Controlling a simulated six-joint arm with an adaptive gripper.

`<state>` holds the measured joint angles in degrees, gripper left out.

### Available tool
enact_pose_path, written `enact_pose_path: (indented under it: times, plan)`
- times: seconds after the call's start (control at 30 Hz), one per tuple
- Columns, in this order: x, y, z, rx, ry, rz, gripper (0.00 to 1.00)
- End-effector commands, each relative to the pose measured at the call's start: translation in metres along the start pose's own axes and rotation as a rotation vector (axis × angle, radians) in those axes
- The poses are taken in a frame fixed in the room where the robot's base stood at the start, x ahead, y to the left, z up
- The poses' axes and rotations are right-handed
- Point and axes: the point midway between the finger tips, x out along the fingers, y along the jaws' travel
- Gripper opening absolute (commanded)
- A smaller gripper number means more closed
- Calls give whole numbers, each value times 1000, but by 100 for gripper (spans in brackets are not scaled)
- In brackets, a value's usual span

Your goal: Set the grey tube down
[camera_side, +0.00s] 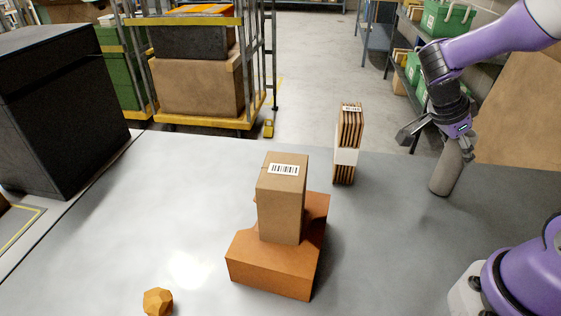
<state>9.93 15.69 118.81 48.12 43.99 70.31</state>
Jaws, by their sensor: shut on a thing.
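The grey tube (446,169) is at the right of the side view, below my gripper (456,146). My gripper points down and is shut on the tube's upper end, which the fingers partly hide. The tube leans a little, its top toward the right. Its lower end is at or just above the grey tabletop (390,235); I cannot tell whether it touches.
A bundle of flattened cardboard (346,150) with a white band stands left of the tube. A cardboard box (283,205) with a barcode stands on an orange-brown block (268,268). A small orange faceted object (158,301) lies at the front. The tabletop near the tube is clear.

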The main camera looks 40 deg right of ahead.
Motion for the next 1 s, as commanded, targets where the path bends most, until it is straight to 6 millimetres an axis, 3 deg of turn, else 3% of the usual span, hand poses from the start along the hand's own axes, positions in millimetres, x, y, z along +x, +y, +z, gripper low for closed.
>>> enact_pose_path:
  times: [0.27, 0.3, 0.37, 0.77, 0.87, 1.0]
  plan:
    - [2, 0, 1, -1, 1, 0, 18]
    - [2, 0, 1, -1, 1, 0, 63]
    - [2, 0, 1, -1, 1, -1, 88]
    - [1, 0, 0, -1, 0, -2, 88]
    - [-8, -1, 0, -3, 1, -5, 88]
    - [-33, -2, 0, -2, -1, -8, 88]
